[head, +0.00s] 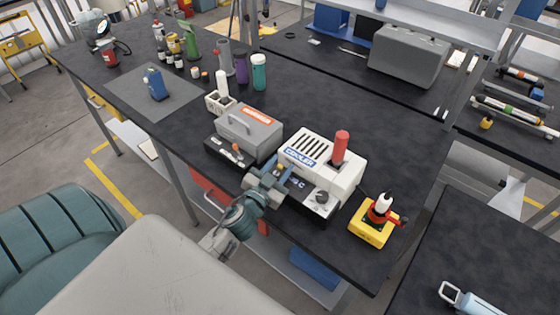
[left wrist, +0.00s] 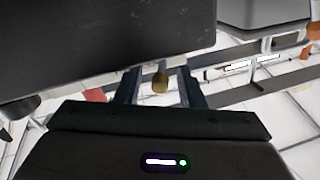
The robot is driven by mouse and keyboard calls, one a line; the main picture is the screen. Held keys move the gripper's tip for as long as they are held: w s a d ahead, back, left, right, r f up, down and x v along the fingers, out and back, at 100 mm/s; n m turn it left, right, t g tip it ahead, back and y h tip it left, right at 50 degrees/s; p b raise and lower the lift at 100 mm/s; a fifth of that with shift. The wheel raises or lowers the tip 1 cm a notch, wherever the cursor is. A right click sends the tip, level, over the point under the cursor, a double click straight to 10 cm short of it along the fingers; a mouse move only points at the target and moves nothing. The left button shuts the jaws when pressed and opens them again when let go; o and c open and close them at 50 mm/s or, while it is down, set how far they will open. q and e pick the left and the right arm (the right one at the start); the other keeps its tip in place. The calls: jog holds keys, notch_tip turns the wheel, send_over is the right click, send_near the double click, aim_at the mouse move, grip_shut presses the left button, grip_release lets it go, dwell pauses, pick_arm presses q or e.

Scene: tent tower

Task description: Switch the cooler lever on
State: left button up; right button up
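The cooler (head: 318,158) is a white box with a blue COOLER label, on the black workbench near its front edge. A small brass-coloured knob (left wrist: 160,83), apparently the end of the cooler lever, shows between my left fingers in the left wrist view. My left gripper (head: 277,174) is at the cooler's front left corner. It is open, with its fingers (left wrist: 159,88) on either side of the knob and a gap visible on both sides. The lever's shaft and its base are hidden by the gripper in the head view. My right gripper is not in view.
A grey heater box (head: 250,134) with an orange-tipped lever stands close left of the cooler. A red cylinder (head: 341,145) stands in the cooler's top. A yellow-based device (head: 372,224) is to its right. Bottles stand farther back; the bench behind the cooler is clear.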

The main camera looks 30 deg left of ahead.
pick_arm(q)
jog(key=shift+w, duration=0.2)
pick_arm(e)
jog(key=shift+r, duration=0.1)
pick_arm(q)
jog(key=shift+c, duration=0.2)
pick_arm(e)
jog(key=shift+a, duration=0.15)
pick_arm(q)
grip_shut()
jog(key=shift+d+f+m+b, duration=0.15)
jog(key=shift+f+m+b, duration=0.1)
jog(key=shift+m+b, duration=0.5)
jog(key=shift+d+m+b, duration=0.1)
jog(key=shift+m+b, duration=0.15)
jog(key=shift+b, duration=0.15)
jog(key=shift+s+r, duration=0.1)
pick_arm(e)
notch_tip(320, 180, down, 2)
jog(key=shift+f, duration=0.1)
pick_arm(q)
jog(key=shift+o, duration=0.2)
grip_release()
